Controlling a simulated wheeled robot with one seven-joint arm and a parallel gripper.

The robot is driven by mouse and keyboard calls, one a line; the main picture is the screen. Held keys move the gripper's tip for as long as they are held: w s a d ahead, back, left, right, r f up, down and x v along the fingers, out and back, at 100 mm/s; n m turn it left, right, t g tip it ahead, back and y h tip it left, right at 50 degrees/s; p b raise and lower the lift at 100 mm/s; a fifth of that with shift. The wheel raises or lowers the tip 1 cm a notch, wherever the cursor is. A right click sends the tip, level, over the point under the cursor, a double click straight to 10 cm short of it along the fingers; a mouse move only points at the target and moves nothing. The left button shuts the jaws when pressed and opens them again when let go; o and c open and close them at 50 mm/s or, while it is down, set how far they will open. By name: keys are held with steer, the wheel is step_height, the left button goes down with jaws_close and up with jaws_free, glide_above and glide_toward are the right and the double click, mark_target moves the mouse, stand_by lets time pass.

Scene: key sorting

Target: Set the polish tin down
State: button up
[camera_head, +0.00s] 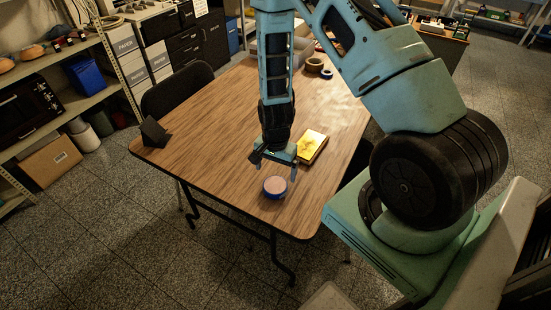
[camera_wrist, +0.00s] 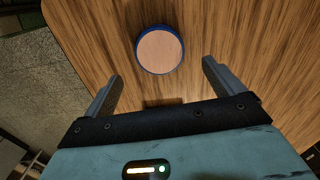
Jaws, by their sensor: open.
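The polish tin (camera_head: 275,187) is a round, flat tin with a blue rim and a pinkish-tan top. It rests flat on the wooden table (camera_head: 215,125) near its front edge. In the wrist view the tin (camera_wrist: 160,50) lies just beyond my fingertips, roughly centred between their lines. My gripper (camera_head: 274,168) is open and empty above the table, close to the tin. In the wrist view the two fingers of my gripper (camera_wrist: 161,72) are spread wide, with the tin apart from both.
A yellow box-like object (camera_head: 312,147) lies on the table right of my gripper. Rolls of tape (camera_head: 315,65) sit at the back. A dark angular object (camera_head: 154,132) stands at the left corner. A black chair (camera_head: 178,90) stands at the left edge.

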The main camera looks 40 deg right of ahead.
mark_target(275, 184)
steer(key=s+a+r+n+y, duration=0.25)
steer(key=a+r+n, duration=0.65)
steer(key=a+r, duration=0.8)
steer(key=s+a+r+n+h, duration=0.1)
steer(key=s+a+r+n, duration=0.2)
steer(key=s+r+n, duration=0.2)
steer(key=s+a+r+n+h, duration=0.1)
steer(key=s+a+r+n, duration=0.1)
steer(key=s+r+n, duration=0.4)
steer(key=s+n, duration=0.1)
steer(key=s, duration=0.3)
steer(key=shift+s+a+b, duration=0.2)
steer(key=shift+a+b, duration=0.1)
steer(key=shift+a, duration=0.1)
